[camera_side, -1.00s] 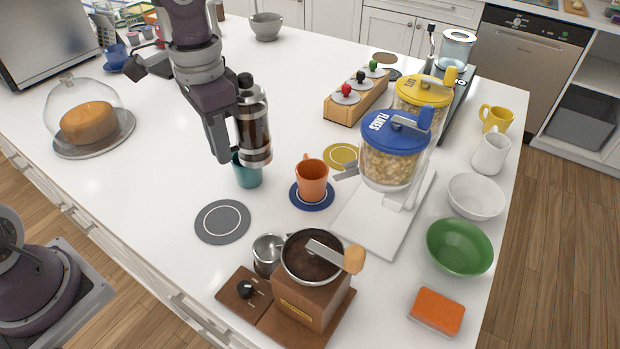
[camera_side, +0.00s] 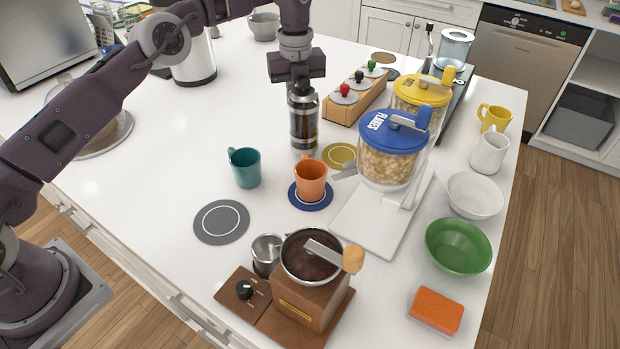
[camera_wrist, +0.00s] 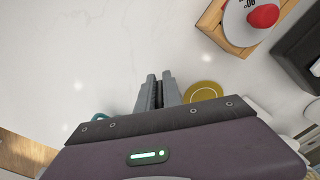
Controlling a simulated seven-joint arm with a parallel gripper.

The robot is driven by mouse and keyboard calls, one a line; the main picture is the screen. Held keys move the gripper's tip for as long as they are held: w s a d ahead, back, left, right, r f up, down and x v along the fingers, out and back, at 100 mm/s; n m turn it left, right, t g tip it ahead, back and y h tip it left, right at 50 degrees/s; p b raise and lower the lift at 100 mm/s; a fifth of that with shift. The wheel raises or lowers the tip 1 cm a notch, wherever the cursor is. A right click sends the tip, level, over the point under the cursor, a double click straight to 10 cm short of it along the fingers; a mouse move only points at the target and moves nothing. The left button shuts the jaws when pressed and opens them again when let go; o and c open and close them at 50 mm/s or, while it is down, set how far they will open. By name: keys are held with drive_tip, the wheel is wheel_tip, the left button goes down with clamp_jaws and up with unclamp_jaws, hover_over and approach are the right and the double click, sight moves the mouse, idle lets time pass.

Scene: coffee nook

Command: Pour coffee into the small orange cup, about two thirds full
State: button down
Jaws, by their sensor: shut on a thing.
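The orange cup (camera_side: 311,181) stands upright on a round blue coaster (camera_side: 312,204); its fill level cannot be made out. The glass coffee press (camera_side: 304,125), with dark contents and metal bands, is upright behind the cup, left of the gold coaster (camera_side: 339,156). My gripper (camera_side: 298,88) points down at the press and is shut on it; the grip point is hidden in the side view. In the wrist view the fingers (camera_wrist: 158,92) are close together with something dark between them, and the press body is not visible. I cannot tell whether its base touches the counter.
A teal cup (camera_side: 246,168) stands left of the orange cup, near a grey coaster (camera_side: 221,222). The flakes dispenser (camera_side: 390,160) is close on the right; a wooden rack with knobs (camera_side: 352,100) is behind. A grinder (camera_side: 312,290) stands in front. Counter left of the press is clear.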

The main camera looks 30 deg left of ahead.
sight(300, 100)
drive_tip(key=shift+w+f+m, duration=0.1)
drive_tip(key=shift+w+m, duration=0.05)
drive_tip(key=shift+m, duration=0.45)
drive_tip(key=shift+d+r, duration=0.1)
drive_tip(key=shift+r, duration=0.1)
drive_tip(key=shift+s+d+r+t+y, duration=0.2)
drive_tip(key=shift+r+t+y, duration=0.15)
drive_tip(key=shift+t+y, duration=0.15)
drive_tip(key=shift+s+d+r+t+y, duration=0.1)
drive_tip(key=shift+s+r+t+y, duration=0.1)
drive_tip(key=shift+r+t+y, duration=0.25)
drive_tip(key=shift+s+d+r+t+y, duration=0.3)
drive_tip(key=shift+s+r+t+y, duration=0.2)
drive_tip(key=shift+t, duration=0.35)
drive_tip(key=shift+w, duration=0.1)
drive_tip(key=shift+s+d+r+t+y, duration=0.15)
drive_tip(key=shift+s+d+t+y, duration=0.05)
drive_tip(key=shift+t+y, duration=0.15)
drive_tip(key=shift+s+d+r, duration=0.1)
drive_tip(key=shift+r, duration=0.05)
drive_tip(key=shift+s+r+t+y, duration=0.1)
drive_tip(key=shift+r+t+y, duration=0.1)
drive_tip(key=shift+t+y, duration=0.1)
